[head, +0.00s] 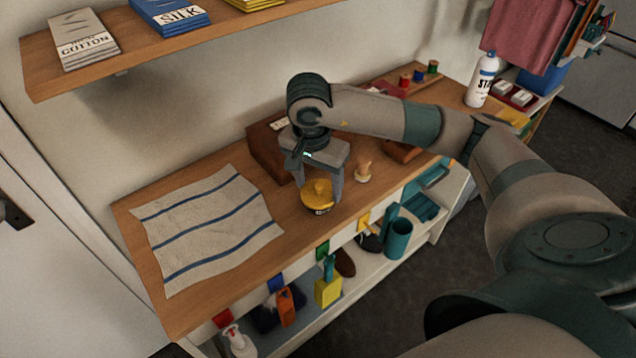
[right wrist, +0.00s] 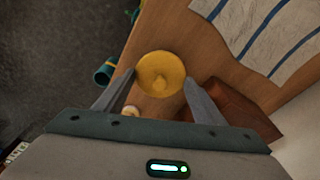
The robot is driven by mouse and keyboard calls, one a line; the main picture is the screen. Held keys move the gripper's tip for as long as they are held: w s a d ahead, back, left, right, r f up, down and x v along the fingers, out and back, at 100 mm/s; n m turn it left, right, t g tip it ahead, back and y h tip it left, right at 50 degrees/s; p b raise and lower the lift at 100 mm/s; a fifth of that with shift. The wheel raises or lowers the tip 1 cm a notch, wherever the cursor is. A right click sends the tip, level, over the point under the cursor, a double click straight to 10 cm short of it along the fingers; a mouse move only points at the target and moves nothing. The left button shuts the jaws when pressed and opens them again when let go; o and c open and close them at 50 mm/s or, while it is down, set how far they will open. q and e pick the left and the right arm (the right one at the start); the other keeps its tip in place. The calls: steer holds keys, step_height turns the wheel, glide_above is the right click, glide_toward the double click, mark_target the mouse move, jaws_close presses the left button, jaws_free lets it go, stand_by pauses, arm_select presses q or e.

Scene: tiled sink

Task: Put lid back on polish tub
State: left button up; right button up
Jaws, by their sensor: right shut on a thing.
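The yellow lid (head: 318,190) with a raised knob is between the fingers of my right gripper (head: 319,195), which is shut on it. Directly under the lid, a dark, labelled side of the polish tub (head: 320,211) shows near the front edge of the wooden bench top. I cannot tell whether the lid is fully seated or a little above the rim. In the right wrist view the round yellow lid (right wrist: 160,74) lies between the fingertips and hides the tub. My left gripper is not in view.
A striped cloth (head: 208,225) lies to the left. A brown wooden box (head: 268,150) stands just behind the gripper, and a small wooden-handled brush (head: 363,172) to its right. Hooks and a teal cup (head: 398,238) are below the front edge. A shelf (head: 150,50) hangs above.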

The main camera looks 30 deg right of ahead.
steer(key=o, duration=1.5)
steer(key=shift+r+p, duration=1.2)
steer(key=shift+r, duration=2.35)
jaws_close()
steer(key=shift+f, duration=0.2)
